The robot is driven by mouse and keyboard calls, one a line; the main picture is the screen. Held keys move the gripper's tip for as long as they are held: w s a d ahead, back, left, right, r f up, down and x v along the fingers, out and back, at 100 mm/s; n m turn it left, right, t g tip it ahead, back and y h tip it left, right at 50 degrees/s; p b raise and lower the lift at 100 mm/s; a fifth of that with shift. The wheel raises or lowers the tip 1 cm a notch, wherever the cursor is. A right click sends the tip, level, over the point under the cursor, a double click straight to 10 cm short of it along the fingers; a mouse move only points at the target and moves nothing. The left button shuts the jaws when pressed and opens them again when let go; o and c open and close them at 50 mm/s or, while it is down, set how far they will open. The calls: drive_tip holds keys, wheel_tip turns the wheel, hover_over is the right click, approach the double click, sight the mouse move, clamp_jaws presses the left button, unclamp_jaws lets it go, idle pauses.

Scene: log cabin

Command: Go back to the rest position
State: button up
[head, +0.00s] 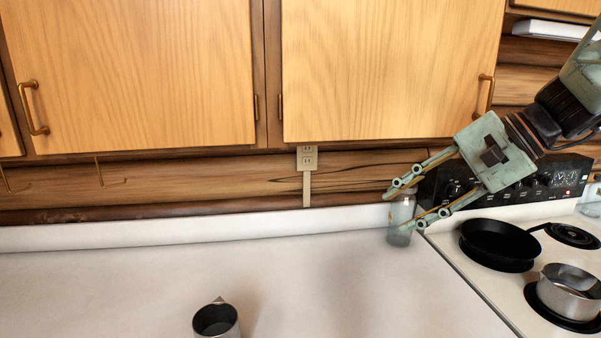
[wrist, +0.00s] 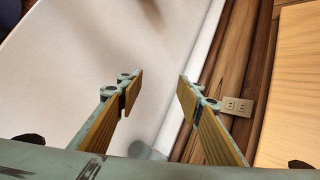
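My gripper (head: 392,210) is at the right side of the head view, above the back of the counter near the stove. Its two fingers point left and are spread apart. The wrist view also shows my gripper (wrist: 154,82) open, with nothing held between the fingertips. A clear glass jar (head: 401,232) stands on the counter by the stove's edge; the fingers partly cover it in the head view. A pale, blurred shape low between the fingers in the wrist view looks like this jar (wrist: 148,162).
The white counter (head: 110,290) is mostly clear. A metal pitcher (head: 216,320) stands at its front. A black pan (head: 498,244) and a steel pot (head: 570,292) are on the stove (head: 470,275). Wooden cabinets (head: 390,70) hang above, close to my arm.

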drive_tip(key=s+a+f+n+g+h, duration=0.1)
drive_tip(key=s+a+n+h, duration=0.15)
drive_tip(key=s, duration=0.55)
drive_tip(key=s+a+n+g+h, duration=0.1)
drive_tip(key=s+a+n, duration=0.15)
drive_tip(key=s, duration=0.55)
drive_tip(key=s+d+f+n+h, duration=0.1)
drive_tip(key=s+d+n+h, duration=0.1)
drive_tip(key=s, duration=0.6)
drive_tip(key=s+d+f+n+t+h, duration=0.1)
drive_tip(key=s+d+n+h, duration=0.1)
drive_tip(key=s, duration=0.6)
drive_tip(key=shift+s+d+n, duration=0.15)
drive_tip(key=shift+n, duration=0.45)
drive_tip(key=shift+h, duration=0.25)
